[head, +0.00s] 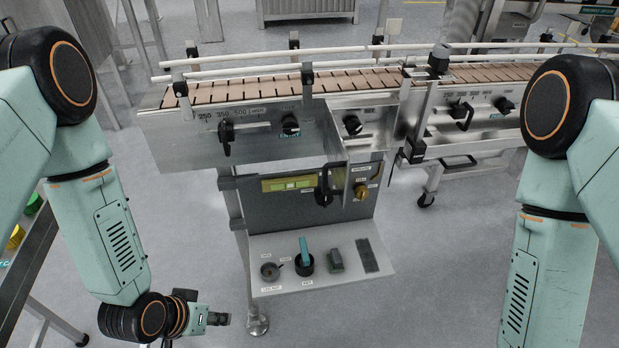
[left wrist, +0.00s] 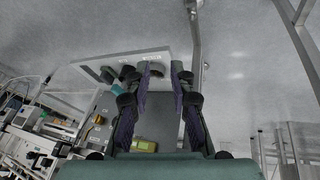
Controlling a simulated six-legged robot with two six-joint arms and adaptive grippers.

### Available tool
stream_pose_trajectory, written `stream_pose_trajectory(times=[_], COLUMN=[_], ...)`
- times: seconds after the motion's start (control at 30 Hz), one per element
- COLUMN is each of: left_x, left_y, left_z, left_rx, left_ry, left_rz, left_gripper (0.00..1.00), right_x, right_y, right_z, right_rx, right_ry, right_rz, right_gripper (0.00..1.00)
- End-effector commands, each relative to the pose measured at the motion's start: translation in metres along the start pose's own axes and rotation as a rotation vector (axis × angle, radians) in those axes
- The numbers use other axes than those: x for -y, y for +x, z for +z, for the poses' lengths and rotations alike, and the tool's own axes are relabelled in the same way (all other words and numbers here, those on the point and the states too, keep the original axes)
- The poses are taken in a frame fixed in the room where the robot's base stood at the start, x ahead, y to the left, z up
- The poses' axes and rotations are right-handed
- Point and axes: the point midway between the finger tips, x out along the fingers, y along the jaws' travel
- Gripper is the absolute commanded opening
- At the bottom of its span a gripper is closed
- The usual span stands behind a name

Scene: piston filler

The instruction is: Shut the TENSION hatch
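No label that I can read as TENSION shows, so I cannot tell for sure which part is the hatch. Under the conveyor (head: 215,93) in the head view, a bare metal flap-like panel (head: 373,140) with a black knob (head: 352,124) hangs at the middle; whether it is a hatch standing open is unclear. My left gripper (head: 217,319) is low at the left, below and left of the panel, touching nothing. In the left wrist view its two fingers (left wrist: 167,85) stand apart with nothing between them. My right arm shows at the right, but its gripper is out of view.
A grey control box (head: 270,212) with a green display (head: 287,184) and yellow knob (head: 361,191) sits below the conveyor. A support leg (head: 257,322) stands near my left gripper. Floor at right is open.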

Motion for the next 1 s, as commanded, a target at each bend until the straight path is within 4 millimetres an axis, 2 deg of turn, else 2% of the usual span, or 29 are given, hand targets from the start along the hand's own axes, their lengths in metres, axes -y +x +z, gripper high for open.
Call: stream_pose_trajectory(times=[0.03, 0.2, 0.3, 0.4, 0.5, 0.6, 0.8, 1.0], left_x=[0.0, -0.01, -0.017, -0.026, -0.035, -0.045, -0.065, -0.075], left_y=[0.003, -0.002, -0.016, -0.035, -0.055, -0.074, -0.099, -0.108], left_z=[-0.03, -0.119, -0.161, -0.191, -0.209, -0.216, -0.21, -0.206], left_rx=[-0.087, -0.368, -0.519, -0.652, -0.759, -0.838, -0.907, -0.931], left_ry=[0.036, 0.202, 0.312, 0.427, 0.542, 0.647, 0.778, 0.788], left_rz=[0.043, 0.201, 0.294, 0.391, 0.489, 0.59, 0.755, 0.815], left_gripper=[0.16, 0.01, 0.0, 0.0, 0.0, 0.0, 0.0, 0.0], right_x=[0.0, 0.0, 0.0, 0.0, 0.0, 0.0, 0.0, 0.0], right_y=[-0.002, -0.005, -0.006, -0.008, -0.008, -0.008, -0.008, -0.005], right_z=[0.0, 0.0, 0.0, 0.0, 0.0, 0.0, 0.0, 0.0], right_rx=[0.0, 0.0, 0.0, 0.0, 0.0, 0.0, 0.0, 0.0], right_ry=[0.0, 0.0, 0.0, 0.0, 0.0, 0.0, 0.0, 0.0], right_rz=[0.0, 0.0, 0.0, 0.0, 0.0, 0.0, 0.0, 0.0], right_gripper=[0.34, 0.34, 0.34, 0.34, 0.34, 0.34, 0.34, 0.34])
